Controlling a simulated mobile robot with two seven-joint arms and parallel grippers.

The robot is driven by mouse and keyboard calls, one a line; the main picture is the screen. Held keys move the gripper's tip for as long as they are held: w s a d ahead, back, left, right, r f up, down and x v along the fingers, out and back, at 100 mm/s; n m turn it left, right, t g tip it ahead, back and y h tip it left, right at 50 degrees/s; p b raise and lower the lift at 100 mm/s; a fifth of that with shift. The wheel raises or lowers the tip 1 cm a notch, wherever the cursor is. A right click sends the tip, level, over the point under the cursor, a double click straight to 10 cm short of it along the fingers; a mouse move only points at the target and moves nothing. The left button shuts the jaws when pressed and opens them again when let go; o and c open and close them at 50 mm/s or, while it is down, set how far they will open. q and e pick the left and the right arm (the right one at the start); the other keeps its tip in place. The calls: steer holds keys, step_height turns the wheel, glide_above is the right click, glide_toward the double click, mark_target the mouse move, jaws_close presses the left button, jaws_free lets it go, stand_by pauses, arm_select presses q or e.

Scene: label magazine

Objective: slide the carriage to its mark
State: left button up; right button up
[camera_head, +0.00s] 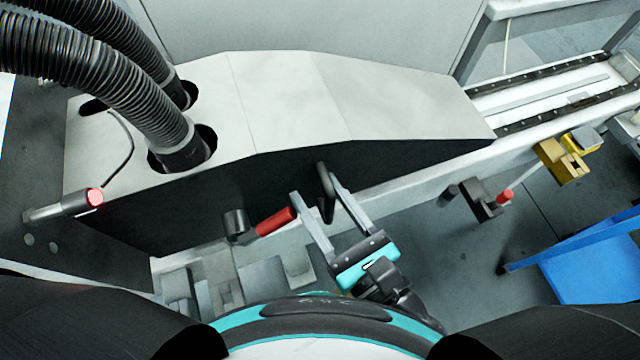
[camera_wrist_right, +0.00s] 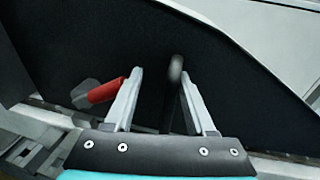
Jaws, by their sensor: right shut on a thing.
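The carriage (camera_head: 290,90) is a large pale housing with a black front side, seated on a long rail. A black bar handle (camera_head: 325,190) stands out from its front; it also shows in the right wrist view (camera_wrist_right: 173,85). My right gripper (camera_head: 314,187) reaches up from below with one finger on each side of this handle and is shut on it. In the right wrist view the handle stands between the fingers, closer to the right one. A red-gripped lever (camera_head: 274,221) is just left of the fingers. I cannot make out the mark. My left gripper is out of view.
Two black corrugated hoses (camera_head: 110,85) enter the carriage top at the left. The bare rail (camera_head: 550,103) runs on to the right. A yellow block (camera_head: 562,160) and a red-tipped clamp (camera_head: 487,202) sit along its front edge. A blue stand (camera_head: 590,262) is at the lower right.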

step_height(320, 180, up, 16)
steer(key=p, duration=1.2)
steer(key=shift+r+y+p, duration=0.25)
steer(key=shift+y+p, duration=0.05)
steer(key=shift+w, duration=0.1)
